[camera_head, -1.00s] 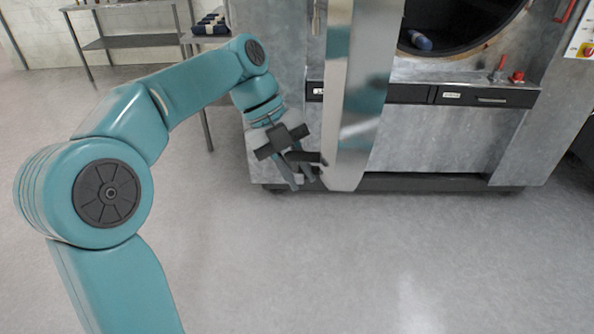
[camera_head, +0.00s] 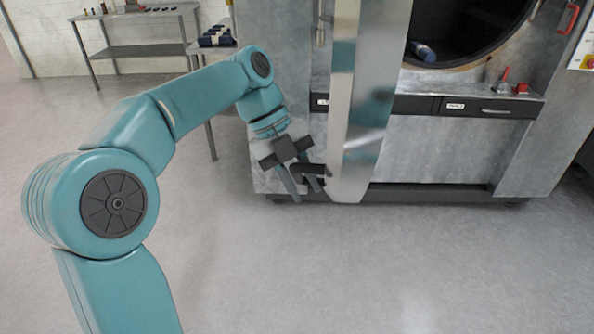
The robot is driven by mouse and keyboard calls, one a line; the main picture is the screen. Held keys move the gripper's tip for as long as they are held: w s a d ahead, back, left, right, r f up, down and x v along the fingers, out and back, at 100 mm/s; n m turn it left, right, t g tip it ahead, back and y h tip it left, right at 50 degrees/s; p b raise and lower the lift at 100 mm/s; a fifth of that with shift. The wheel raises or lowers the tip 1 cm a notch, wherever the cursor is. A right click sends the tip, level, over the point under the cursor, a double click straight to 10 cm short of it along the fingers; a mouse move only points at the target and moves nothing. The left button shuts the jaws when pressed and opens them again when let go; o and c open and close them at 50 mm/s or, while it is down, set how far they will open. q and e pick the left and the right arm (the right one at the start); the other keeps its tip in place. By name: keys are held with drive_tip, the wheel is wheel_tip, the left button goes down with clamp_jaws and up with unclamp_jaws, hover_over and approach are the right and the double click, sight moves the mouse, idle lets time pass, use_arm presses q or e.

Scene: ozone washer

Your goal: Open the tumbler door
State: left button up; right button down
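The tumbler door (camera_head: 345,110) is a metal panel that stands swung out from the washer, seen nearly edge-on. The round drum opening (camera_head: 455,28) behind it is uncovered, with a blue item (camera_head: 424,51) inside. A black handle (camera_head: 312,169) sticks out from the door's left side near its lower end. My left gripper (camera_head: 305,192) is at this handle, its two fingers apart with the handle crossing between or in front of them. I cannot tell whether they touch it. My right gripper is not in view.
The washer's front has a drawer (camera_head: 492,106) and red controls (camera_head: 521,88). A metal shelf table (camera_head: 140,45) stands at the back left, with folded blue cloth (camera_head: 217,37) on a stand beside it. The floor (camera_head: 400,265) in front is clear.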

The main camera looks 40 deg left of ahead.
use_arm(q)
drive_tip(key=p+v, duration=0.7)
drive_tip(key=v, duration=0.9)
drive_tip(key=shift+r, duration=0.2)
drive_tip(key=shift+w+a+f, duration=0.1)
